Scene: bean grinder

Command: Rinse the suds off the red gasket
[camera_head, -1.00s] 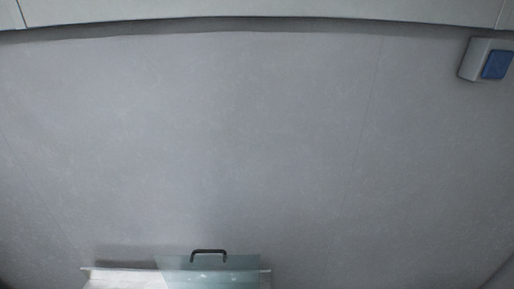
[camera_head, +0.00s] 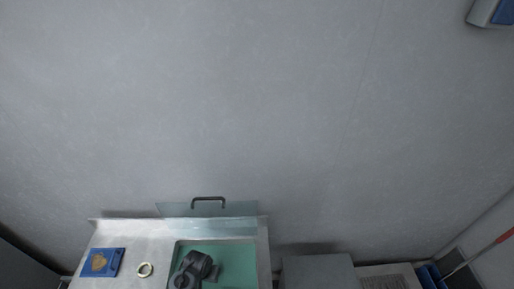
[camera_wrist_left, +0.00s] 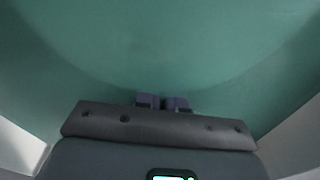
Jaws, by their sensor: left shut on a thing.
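My left arm's dark end (camera_head: 193,270) reaches over the teal basin (camera_head: 237,254) of the sink in the head view. In the left wrist view the two purple-grey fingertips of my left gripper (camera_wrist_left: 163,102) are close together in front of the teal basin surface (camera_wrist_left: 160,50). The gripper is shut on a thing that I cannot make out. No red gasket can be seen in either view. A pale cream ring (camera_head: 145,269) lies on the counter left of the basin. My right gripper is not in view.
A blue tray (camera_head: 118,263) with a tan-brown item on it stands at the counter's left. A clear panel with a dark handle (camera_head: 208,199) rises behind the sink. A grey box (camera_head: 318,272) stands to the right, with blue bins (camera_head: 430,275) farther right.

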